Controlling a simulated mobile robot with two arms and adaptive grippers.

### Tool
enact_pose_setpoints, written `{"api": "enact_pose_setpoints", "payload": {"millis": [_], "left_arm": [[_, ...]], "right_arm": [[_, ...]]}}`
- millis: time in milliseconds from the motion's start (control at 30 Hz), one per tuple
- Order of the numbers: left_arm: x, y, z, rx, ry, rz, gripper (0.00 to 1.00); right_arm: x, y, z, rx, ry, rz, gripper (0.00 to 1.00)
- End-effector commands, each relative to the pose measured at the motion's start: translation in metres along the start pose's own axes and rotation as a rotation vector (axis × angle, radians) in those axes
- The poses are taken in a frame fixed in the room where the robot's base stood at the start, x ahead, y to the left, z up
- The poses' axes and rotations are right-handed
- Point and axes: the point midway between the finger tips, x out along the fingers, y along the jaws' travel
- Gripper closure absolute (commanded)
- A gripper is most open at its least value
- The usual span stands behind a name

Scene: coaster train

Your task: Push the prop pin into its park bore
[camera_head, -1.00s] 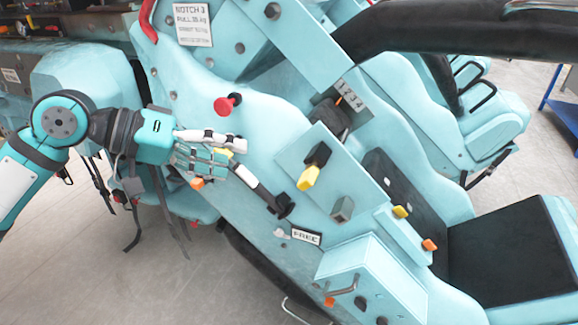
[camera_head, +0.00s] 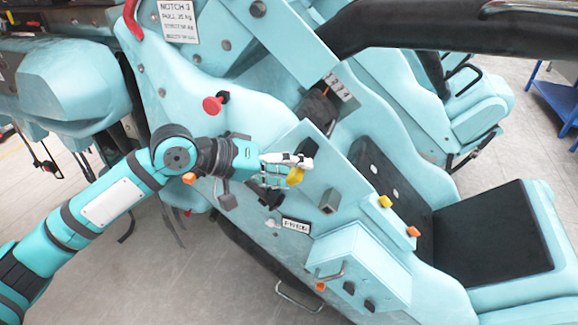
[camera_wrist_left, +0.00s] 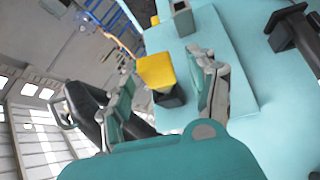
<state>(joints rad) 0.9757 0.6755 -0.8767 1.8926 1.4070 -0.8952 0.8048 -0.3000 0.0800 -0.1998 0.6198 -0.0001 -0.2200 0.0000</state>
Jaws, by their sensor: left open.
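A yellow block-shaped handle (camera_head: 296,176) on a dark square stem stands out from the teal side panel; I take it for the prop pin, but no label confirms this. In the left wrist view the yellow handle (camera_wrist_left: 156,71) lies between the fingers, with its dark base below. My left gripper (camera_head: 288,170) is open around it, with gaps showing at both sides in the left wrist view (camera_wrist_left: 163,64). A grey square socket block (camera_head: 329,201) is on the same panel, right of the handle; whether it is the park bore I cannot tell. My right gripper is out of view.
A red knob (camera_head: 213,104) sticks out of the panel up and left of my gripper. A FREE label (camera_head: 296,226) and a teal box with a bar handle (camera_head: 345,262) are lower down. A black lever (camera_wrist_left: 293,32) stands at right in the left wrist view.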

Motion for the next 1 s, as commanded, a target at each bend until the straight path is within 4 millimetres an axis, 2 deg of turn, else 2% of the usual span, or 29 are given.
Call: {"api": "enact_pose_setpoints", "payload": {"millis": [200,667,700,900,1000], "left_arm": [[0.0003,-0.0004,0.0002,0.000,0.000,0.000,0.40],[-0.0001,-0.0004,0.0001,0.000,0.000,-0.001,1.00],[-0.0001,-0.0004,0.0001,0.000,0.000,-0.001,0.71],[-0.0001,-0.0005,0.0001,0.000,0.000,-0.001,0.97],[-0.0002,-0.0005,0.0001,0.000,0.000,-0.001,1.00]], "right_arm": [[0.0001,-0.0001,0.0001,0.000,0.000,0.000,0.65],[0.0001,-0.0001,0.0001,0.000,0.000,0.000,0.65],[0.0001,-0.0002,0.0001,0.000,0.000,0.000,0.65],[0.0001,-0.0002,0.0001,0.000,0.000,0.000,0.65],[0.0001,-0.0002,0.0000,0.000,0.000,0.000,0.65]]}}
